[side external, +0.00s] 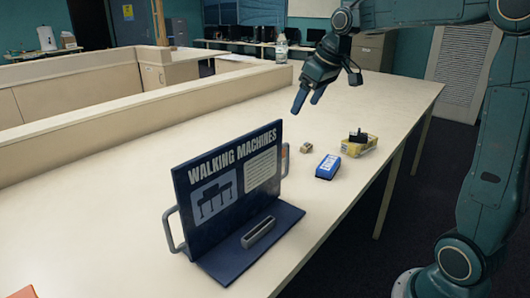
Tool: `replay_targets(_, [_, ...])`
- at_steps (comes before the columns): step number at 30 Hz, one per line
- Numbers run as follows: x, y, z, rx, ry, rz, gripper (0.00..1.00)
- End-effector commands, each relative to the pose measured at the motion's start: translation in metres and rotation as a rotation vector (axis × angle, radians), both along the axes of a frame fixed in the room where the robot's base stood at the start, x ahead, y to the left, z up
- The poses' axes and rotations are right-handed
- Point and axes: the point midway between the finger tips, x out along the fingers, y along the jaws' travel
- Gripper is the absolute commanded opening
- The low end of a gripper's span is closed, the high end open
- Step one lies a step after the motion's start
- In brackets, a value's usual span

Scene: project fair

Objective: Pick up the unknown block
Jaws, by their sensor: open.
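My gripper (308,98) is open and empty, pointing down above the white table, with its blue-green fingertips apart. Below it on the table lies a small tan block-like piece (306,148) with dark details, too small to make out. A blue block (328,168) with white lettering, too small to read surely, lies in front and to its right. A yellow box (360,149) with a black piece (358,137) at its top stands behind the blue block. Which of these is the unknown block I cannot tell.
A dark blue "WALKING MACHINES" display (230,190) with side handles and a grey slotted piece (258,232) on its base stands in front. A clear bottle (282,50) stands at the back. The table (140,175) is bare left of the pieces; a low cream wall (90,148) borders it.

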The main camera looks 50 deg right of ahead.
Motion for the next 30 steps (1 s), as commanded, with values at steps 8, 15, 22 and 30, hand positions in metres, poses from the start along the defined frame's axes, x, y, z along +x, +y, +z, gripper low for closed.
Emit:
replay_targets(8, [0.045,-0.074,-0.025,0.004,0.015,0.002,0.75])
replay_targets(15, [0.069,-0.142,-0.056,0.009,0.023,0.008,0.75])
replay_targets(22, [0.078,-0.209,-0.096,0.014,0.029,0.015,0.75])
replay_targets(30, [0.076,-0.261,-0.131,0.016,0.027,0.023,0.75])
